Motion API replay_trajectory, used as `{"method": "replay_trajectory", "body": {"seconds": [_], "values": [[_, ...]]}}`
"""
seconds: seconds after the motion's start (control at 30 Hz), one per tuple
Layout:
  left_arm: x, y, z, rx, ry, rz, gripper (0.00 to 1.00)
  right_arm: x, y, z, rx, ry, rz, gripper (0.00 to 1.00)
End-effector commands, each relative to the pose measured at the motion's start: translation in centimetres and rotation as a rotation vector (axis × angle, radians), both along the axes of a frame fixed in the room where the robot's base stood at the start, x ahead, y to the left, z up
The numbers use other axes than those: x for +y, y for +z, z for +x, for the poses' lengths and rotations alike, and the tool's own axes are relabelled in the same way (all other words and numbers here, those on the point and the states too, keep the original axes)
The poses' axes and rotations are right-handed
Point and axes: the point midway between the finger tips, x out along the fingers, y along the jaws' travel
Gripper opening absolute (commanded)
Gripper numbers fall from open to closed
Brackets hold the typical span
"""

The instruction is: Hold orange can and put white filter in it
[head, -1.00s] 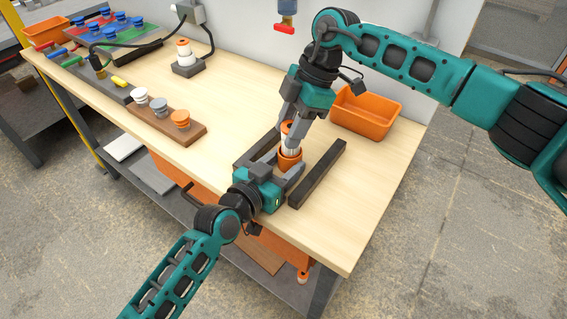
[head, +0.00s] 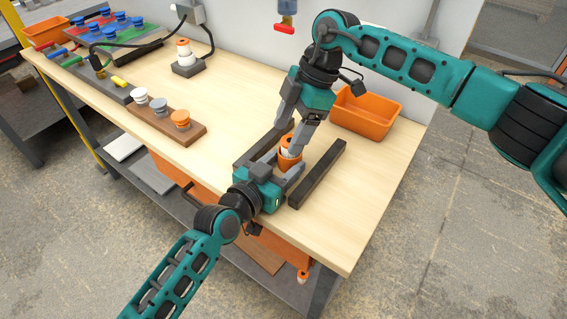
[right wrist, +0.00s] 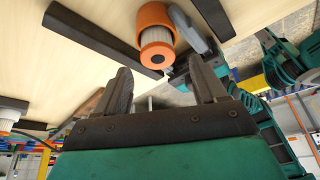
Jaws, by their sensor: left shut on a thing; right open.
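The orange can (head: 289,165) stands upright between two dark bars on the table. My left gripper (head: 292,178) is shut on it from the near side. The white filter (head: 288,151), with an orange end cap, sits in the can's mouth with its upper part sticking out. In the right wrist view the can (right wrist: 154,15) surrounds the filter (right wrist: 157,37), and a white band shows between rim and cap. The filter's lower end is hidden inside the can.
Dark bars (head: 318,175) flank the can. An orange bin (head: 366,112) stands at the back right. A brown block (head: 150,121) with several capped pieces lies to the left. Behind it is a dark stand (head: 187,69) with a white and orange piece. The right front tabletop is clear.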

Motion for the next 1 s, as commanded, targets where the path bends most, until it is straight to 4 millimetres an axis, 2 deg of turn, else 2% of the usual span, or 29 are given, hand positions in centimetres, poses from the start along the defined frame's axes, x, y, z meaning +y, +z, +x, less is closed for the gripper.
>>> {"method": "replay_trajectory", "body": {"seconds": [0.17,0.4,0.6,0.77,1.0], "values": [[0.0,-0.1,0.0,0.002,0.0,0.001,0.25,-0.9,2.4,0.5,-0.004,-0.003,0.001,0.71],[0.0,-0.1,0.0,0.002,0.0,0.001,0.25,-2.8,7.2,1.2,-0.003,-0.002,0.0,0.71],[0.0,-0.1,0.0,0.002,0.0,0.001,0.25,-3.8,10.0,1.6,-0.003,-0.001,0.001,0.71],[0.0,-0.1,0.0,0.002,0.0,0.001,0.25,-4.1,10.9,1.7,-0.002,-0.001,0.001,0.71],[0.0,-0.1,0.0,0.002,0.0,0.001,0.25,-4.2,10.9,1.7,-0.001,0.0,0.0,0.71]]}}
